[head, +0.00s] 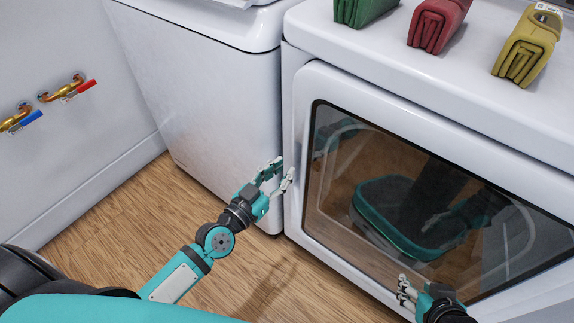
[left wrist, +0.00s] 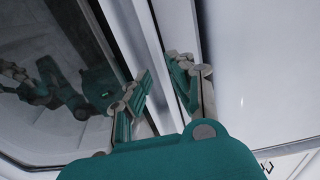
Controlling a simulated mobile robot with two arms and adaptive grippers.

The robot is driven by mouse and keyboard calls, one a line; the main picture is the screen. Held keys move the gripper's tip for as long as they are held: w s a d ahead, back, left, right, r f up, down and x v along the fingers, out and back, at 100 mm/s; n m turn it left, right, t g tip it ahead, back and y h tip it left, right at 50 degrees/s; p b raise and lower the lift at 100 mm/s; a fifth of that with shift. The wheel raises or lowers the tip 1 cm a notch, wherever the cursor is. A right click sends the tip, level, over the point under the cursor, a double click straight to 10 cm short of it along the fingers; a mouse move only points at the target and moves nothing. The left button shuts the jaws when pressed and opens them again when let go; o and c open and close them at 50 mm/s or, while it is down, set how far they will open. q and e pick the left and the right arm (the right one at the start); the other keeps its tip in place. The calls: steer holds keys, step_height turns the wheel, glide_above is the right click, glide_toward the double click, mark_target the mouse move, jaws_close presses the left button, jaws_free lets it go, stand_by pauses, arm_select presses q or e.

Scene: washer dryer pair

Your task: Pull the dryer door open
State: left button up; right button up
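The dryer (head: 440,62) is the white machine on the right in the head view. Its door (head: 385,160) has a white frame and a large dark window that reflects my body, and it looks closed. My left gripper (head: 283,168) is open and empty beside the door's left edge, low down. In the left wrist view my left gripper's fingers (left wrist: 166,92) stand apart, with the white edge of the door between and behind them. I cannot tell whether they touch it. My right gripper (head: 404,289) is in front of the door's lower part, its fingers slightly apart and empty.
A white washer (head: 205,85) stands left of the dryer, with a narrow gap between. Green (head: 362,10), red (head: 438,25) and yellow (head: 527,45) folded cloths lie on the dryer top. Water taps (head: 62,90) are on the left wall. The wooden floor (head: 120,215) is clear.

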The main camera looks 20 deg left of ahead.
arm_select(q)
steer(key=shift+x, duration=1.25)
jaws_close()
